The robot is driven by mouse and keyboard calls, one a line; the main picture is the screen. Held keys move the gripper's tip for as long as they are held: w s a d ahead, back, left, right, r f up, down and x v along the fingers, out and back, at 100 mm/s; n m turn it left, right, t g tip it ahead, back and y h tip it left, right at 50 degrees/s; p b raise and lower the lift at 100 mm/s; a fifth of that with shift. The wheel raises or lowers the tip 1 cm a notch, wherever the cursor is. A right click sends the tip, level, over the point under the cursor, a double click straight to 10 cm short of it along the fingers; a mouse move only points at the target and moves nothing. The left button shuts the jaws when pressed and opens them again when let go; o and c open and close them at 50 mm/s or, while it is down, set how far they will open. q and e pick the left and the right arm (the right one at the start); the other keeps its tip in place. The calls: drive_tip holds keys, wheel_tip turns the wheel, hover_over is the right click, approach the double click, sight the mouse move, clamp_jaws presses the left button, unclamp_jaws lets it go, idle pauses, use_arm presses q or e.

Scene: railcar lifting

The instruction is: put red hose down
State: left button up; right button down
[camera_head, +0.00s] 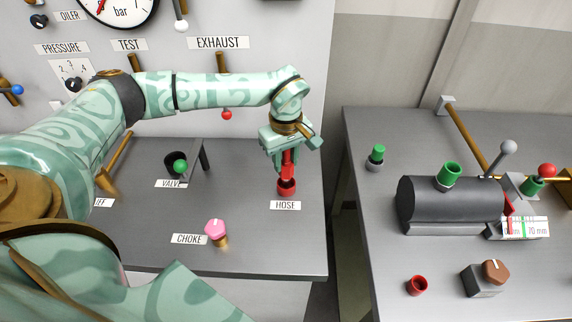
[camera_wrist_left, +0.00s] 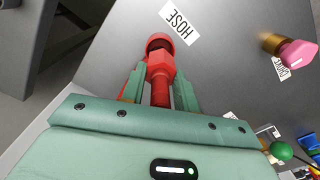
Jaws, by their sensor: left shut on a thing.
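The red hose (camera_head: 288,171) is held upright in my left gripper (camera_head: 287,158), which points down over the left table near its right edge. In the left wrist view the red hose (camera_wrist_left: 159,75) sits between the green fingers of my left gripper (camera_wrist_left: 160,85). Its lower end is at a red round holder (camera_head: 286,186) behind the HOSE label (camera_head: 285,205); this holder also shows in the left wrist view (camera_wrist_left: 160,41). I cannot tell whether the hose end is inside it or just above. My right gripper is out of view.
A pink CHOKE knob (camera_head: 215,229) and a green-knobbed valve (camera_head: 180,166) stand on the left table (camera_head: 255,262). A gap separates it from the right table, which bears a dark cylinder (camera_head: 440,204), a red cup (camera_head: 417,285) and a brown knob (camera_head: 494,271).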

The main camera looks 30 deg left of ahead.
use_arm(q)
drive_tip(key=shift+f, duration=0.9)
drive_tip(key=o, duration=1.1)
drive_tip(key=shift+f, duration=0.15)
drive_tip(key=shift+c, duration=0.2)
wheel_tip(320, 180, up, 12)
drive_tip(key=shift+r+p, duration=0.2)
drive_tip(key=shift+p, duration=0.65)
